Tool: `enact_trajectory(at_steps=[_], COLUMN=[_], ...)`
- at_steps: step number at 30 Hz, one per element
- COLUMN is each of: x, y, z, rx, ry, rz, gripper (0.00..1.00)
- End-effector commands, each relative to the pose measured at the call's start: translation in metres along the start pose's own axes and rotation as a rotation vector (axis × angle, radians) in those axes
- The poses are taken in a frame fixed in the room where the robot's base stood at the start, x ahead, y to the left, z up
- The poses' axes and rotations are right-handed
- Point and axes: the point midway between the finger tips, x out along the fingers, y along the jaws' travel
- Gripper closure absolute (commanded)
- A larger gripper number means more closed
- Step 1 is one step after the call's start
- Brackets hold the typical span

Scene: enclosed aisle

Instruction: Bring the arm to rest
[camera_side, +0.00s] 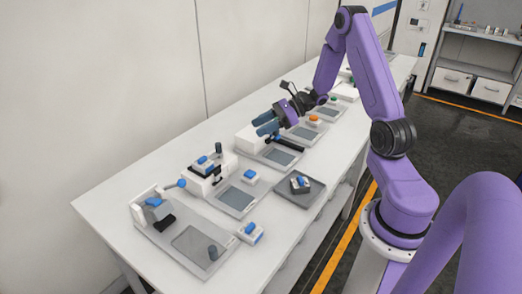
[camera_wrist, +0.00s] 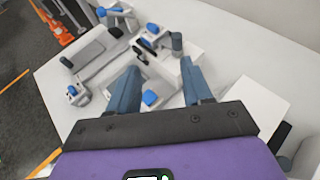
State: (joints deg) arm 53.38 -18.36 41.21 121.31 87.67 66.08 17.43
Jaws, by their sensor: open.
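My purple arm reaches over the white bench from the right in the side view. My gripper (camera_side: 262,126) hangs in the air above the middle of the bench, with its blue fingers pointing left. In the wrist view my gripper (camera_wrist: 158,68) shows its two blue fingers spread well apart, with nothing held between them. Past the fingers, a blue-topped white block (camera_wrist: 150,98) and a white fixture with blue parts show below on the bench.
The white bench (camera_side: 110,205) carries several grey-plated stations in a row. A dark tray (camera_side: 300,199) with a blue-topped block lies near the front edge. A blue-topped block (camera_side: 250,232) sits at the near end. A wall runs behind; shelves (camera_side: 470,55) stand at right.

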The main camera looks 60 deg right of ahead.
Motion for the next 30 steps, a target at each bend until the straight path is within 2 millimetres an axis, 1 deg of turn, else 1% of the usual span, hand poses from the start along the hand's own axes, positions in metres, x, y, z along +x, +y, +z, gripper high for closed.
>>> enact_trajectory(at_steps=[1,2,5,6,8,9,11,12,14,15,18,21,24,27,30], x=[0.010,0.016,0.035,0.040,0.046,0.048,0.048,0.047,0.043,0.039,0.027,0.012,-0.005,-0.021,-0.035], y=[0.015,0.026,0.072,0.092,0.122,0.142,0.170,0.189,0.214,0.230,0.265,0.294,0.315,0.331,0.342], z=[0.011,0.017,0.038,0.045,0.055,0.059,0.065,0.068,0.071,0.071,0.072,0.070,0.068,0.065,0.063], rx=[-0.054,-0.092,-0.257,-0.332,-0.445,-0.522,-0.638,-0.718,-0.838,-0.920,-1.130,-1.347,-1.571,-1.803,-2.044], ry=[0.010,0.018,0.051,0.064,0.079,0.089,0.100,0.105,0.111,0.113,0.110,0.097,0.073,0.037,-0.014], rz=[0.062,0.107,0.287,0.364,0.479,0.552,0.661,0.733,0.837,0.905,1.068,1.220,1.360,1.486,1.592], gripper=[0.50,0.50,0.50,0.50,0.50,0.50,0.50,0.50,0.50,0.50,0.50,0.50,0.50,0.50,0.50])
